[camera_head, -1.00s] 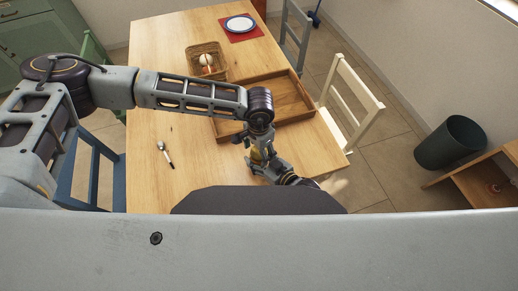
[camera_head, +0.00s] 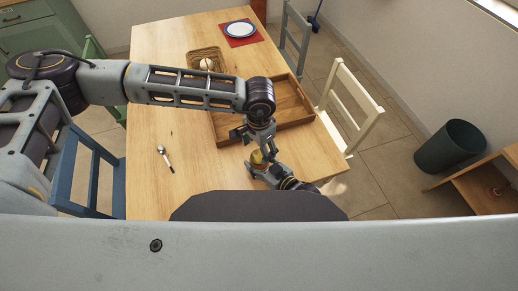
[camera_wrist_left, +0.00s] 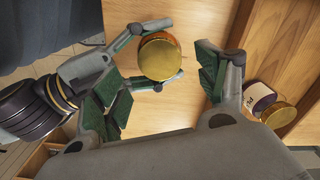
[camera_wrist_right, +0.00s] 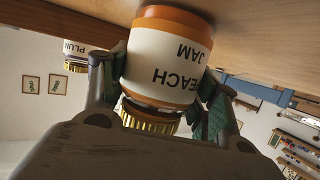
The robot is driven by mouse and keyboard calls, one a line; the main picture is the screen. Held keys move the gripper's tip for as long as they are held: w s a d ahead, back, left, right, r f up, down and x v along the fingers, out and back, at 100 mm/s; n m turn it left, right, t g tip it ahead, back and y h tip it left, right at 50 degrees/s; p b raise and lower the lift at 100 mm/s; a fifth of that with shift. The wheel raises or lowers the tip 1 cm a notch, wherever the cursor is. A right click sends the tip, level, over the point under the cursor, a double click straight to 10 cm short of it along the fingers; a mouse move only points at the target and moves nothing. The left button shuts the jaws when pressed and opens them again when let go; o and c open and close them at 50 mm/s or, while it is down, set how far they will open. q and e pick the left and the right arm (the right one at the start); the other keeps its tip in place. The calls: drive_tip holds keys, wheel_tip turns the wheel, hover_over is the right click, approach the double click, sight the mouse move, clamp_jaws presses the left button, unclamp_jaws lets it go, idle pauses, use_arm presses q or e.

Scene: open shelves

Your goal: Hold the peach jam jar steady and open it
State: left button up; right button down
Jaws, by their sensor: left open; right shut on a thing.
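The peach jam jar (camera_wrist_right: 170,55) has an orange body, a white label reading upside down in the right wrist view, and a gold lid (camera_wrist_left: 160,59) that is on. In the head view the jar (camera_head: 258,158) is near the table's front right. My right gripper (camera_head: 263,173) is shut around the jar's side; its fingers (camera_wrist_right: 160,95) flank the jar in the right wrist view. The jar looks upright, its base at the table. My left gripper (camera_wrist_left: 165,88) is open above the lid, its green-padded fingers spread and empty; it also shows in the head view (camera_head: 249,140).
A second jar (camera_wrist_left: 260,97), labelled plum in the right wrist view (camera_wrist_right: 76,50), is beside the left gripper near the wooden tray (camera_head: 295,110). A spoon (camera_head: 165,157), a basket (camera_head: 196,56) and a plate (camera_head: 240,29) lie elsewhere. The table's left half is mostly clear.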

drive_tip(key=shift+c, duration=1.6)
unclamp_jaws()
drive_tip(key=shift+s+d, duration=0.1)
drive_tip(key=v, duration=1.1)
drive_tip(key=shift+s+d, duration=0.15)
drive_tip(key=shift+s, duration=0.15)
drive_tip(key=shift+r, duration=0.15)
